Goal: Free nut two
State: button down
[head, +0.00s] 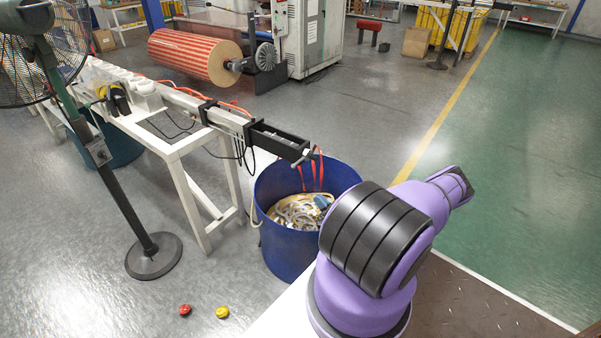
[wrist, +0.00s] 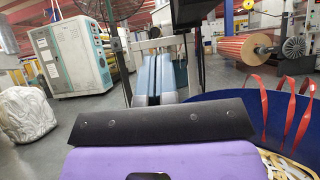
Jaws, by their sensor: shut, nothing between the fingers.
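I cannot make out for certain which part is nut two. A small grey rod-like fitting (head: 302,158) sits at the front end of the black frame (head: 278,142) of the tape machine, above the blue bin. A small red piece (head: 185,310) and a small yellow piece (head: 222,312) lie on the floor; I cannot tell whether they are nuts. My gripper (wrist: 156,62) shows in the wrist view with its two blue-grey fingers side by side, shut and empty. In the head view my purple arm hides it.
A blue bin (head: 278,222) with tape scraps stands under the machine's end, with red strips hanging into it. A white table (head: 180,150) carries the machine. A fan stand (head: 120,200) is at the left. Green floor (head: 510,170) at right is clear.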

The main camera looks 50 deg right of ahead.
aim_at(301, 159)
jog(key=shift+w+r, duration=0.1)
jog(key=s+r+x, duration=0.1)
jog(key=r+x, duration=0.1)
jog(key=x, duration=1)
jog(key=shift+r, duration=0.3)
